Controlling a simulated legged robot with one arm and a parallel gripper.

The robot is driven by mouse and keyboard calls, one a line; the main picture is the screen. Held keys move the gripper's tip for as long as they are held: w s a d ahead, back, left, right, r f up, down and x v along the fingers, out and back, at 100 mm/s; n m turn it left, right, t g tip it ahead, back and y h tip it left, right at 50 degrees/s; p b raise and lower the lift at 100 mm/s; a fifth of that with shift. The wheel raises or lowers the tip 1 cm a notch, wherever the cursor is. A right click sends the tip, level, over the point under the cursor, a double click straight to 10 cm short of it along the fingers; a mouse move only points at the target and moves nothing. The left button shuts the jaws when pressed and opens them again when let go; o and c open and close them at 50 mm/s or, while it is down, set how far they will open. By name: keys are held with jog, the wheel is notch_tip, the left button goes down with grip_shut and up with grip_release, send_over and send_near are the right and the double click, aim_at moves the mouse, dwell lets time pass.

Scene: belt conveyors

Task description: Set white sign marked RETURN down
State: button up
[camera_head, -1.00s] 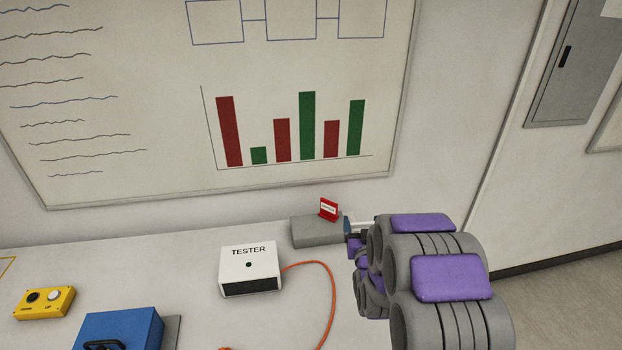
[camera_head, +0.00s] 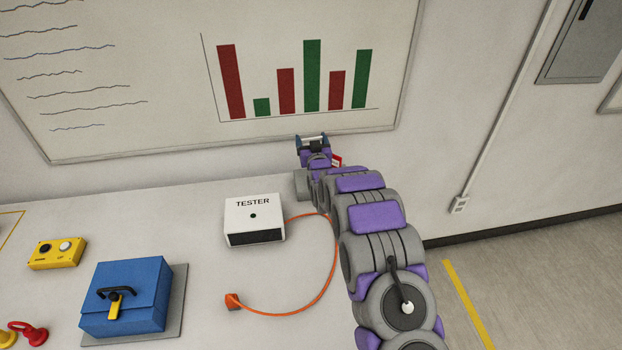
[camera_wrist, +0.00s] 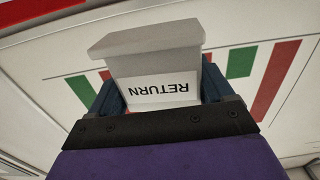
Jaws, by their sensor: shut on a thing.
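My gripper (camera_head: 312,144) is shut on the white sign marked RETURN (camera_wrist: 160,85). In the wrist view the sign sits between the two blue fingers, and its lettering appears upside down. In the head view only a thin pale strip of the sign (camera_head: 313,138) shows between the fingertips. The gripper appears above or behind the grey block (camera_head: 301,186), near the lower edge of the whiteboard; the exact height is hard to tell. My arm hides much of the block. A small red sign (camera_head: 337,160) shows partly behind my arm.
A white TESTER box (camera_head: 254,213) with an orange cable (camera_head: 325,278) stands left of my arm on the pale table (camera_head: 130,215). A blue case (camera_head: 125,297) and a yellow button box (camera_head: 57,253) are farther left. The whiteboard (camera_head: 160,135) hangs behind.

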jog(key=shift+w+a, duration=0.15)
jog(key=shift+f+b, duration=0.9)
jog(key=shift+f, duration=3.85)
jog(key=shift+f, duration=0.2)
jog(key=o, duration=0.9)
jog(key=shift+f, duration=0.1)
